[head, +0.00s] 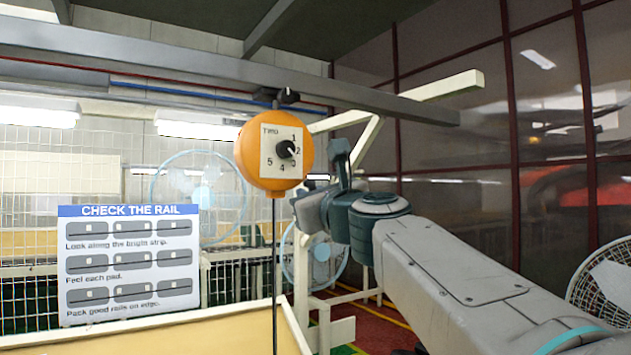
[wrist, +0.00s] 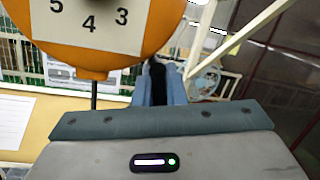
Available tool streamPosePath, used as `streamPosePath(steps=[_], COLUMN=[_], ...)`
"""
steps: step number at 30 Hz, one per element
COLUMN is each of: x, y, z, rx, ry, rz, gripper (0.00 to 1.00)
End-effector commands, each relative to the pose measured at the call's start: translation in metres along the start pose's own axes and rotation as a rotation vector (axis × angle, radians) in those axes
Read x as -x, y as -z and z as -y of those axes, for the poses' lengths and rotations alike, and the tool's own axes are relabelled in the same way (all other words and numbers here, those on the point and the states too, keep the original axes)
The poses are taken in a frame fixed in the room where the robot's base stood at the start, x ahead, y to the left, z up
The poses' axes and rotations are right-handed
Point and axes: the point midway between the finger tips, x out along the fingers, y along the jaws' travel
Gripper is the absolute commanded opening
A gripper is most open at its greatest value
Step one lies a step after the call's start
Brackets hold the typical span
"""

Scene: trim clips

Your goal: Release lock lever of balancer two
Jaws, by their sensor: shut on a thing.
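Balancer two (head: 247,160) is an orange round body hanging under the overhead rail, with a pale face marked 1 to 5 and a black knob (head: 285,149). It also fills the upper left of the wrist view (wrist: 165,28). In the wrist view my blue-grey fingers (wrist: 158,85) are closed around a dark piece (wrist: 157,75), apparently the lock lever. The balancer's edge and the fingers hide most of that piece, so its angle is unclear.
The grey rail (head: 180,66) runs overhead, with a black fitting (head: 288,96) above the balancer. A dark line (head: 274,260) hangs below it. A "CHECK THE RAIL" sign (head: 130,262) stands left. A pale beam (head: 440,87) and a fan (head: 603,280) are at right.

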Motion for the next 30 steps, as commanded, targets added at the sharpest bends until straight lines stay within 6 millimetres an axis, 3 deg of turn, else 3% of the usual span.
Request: streamPosePath(steps=[12, 29, 30], x=[0.0010, 0.0013, 0.0013], y=[-0.0025, -0.0018, -0.0018], z=[-0.0040, -0.0048, -0.0048], rx=[-0.193, -0.224, -0.224], ry=[0.026, 0.030, 0.030], rz=[-0.037, -0.042, -0.042], gripper=[0.00, 0.00, 0.16])
